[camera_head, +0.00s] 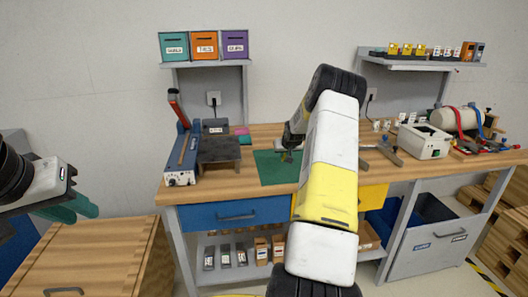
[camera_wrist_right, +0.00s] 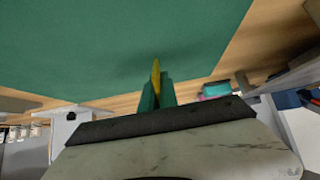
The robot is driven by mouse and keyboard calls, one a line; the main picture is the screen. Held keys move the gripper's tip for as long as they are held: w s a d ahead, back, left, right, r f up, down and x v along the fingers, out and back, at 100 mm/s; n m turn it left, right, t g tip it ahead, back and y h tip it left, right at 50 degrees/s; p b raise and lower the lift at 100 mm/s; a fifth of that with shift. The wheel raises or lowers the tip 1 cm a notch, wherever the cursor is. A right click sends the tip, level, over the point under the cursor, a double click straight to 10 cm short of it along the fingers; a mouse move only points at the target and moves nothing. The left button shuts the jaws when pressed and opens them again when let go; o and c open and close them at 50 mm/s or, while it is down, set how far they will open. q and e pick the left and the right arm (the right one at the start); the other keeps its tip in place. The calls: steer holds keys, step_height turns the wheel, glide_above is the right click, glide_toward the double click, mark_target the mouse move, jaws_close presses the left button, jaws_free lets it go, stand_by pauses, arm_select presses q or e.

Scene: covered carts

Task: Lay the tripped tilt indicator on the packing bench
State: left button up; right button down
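A thin yellow piece, apparently the tilt indicator (camera_wrist_right: 155,76), stands edge-on between the green fingertips of my right gripper (camera_wrist_right: 157,94) in the right wrist view. The fingers are close together on it. In the head view my right gripper (camera_head: 287,157) is low over the green mat on the packing bench (camera_head: 240,183), with a small yellowish bit at its tips. I cannot tell whether the piece touches the mat. Its face and any tripped mark are not readable. My left gripper (camera_head: 78,206), with green fingers, is at the left, away from the bench; its opening is unclear.
The green mat (camera_head: 268,172) is mostly clear. A blue lever device (camera_head: 182,160) and a dark raised plate (camera_head: 218,150) stand left of it. A white printer (camera_head: 424,142) and tools are at the right. A wooden crate (camera_head: 100,255) stands at the lower left.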

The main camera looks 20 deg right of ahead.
steer(key=shift+f, duration=0.25)
steer(key=c, duration=1.6)
jaws_free()
steer(key=shift+o, duration=0.6)
steer(key=o, duration=0.5)
steer(key=shift+r, duration=0.1)
steer(key=shift+s+a+r, duration=0.15)
steer(key=shift+s+r, duration=0.4)
steer(key=shift+r, duration=0.5)
steer(key=shift+s+a+r, duration=0.1)
steer(key=shift+s+r, duration=0.45)
steer(key=shift+r, duration=0.45)
steer(key=shift+s+a+r, duration=0.15)
steer(key=shift+s+r, duration=0.4)
steer(key=shift+r, duration=0.6)
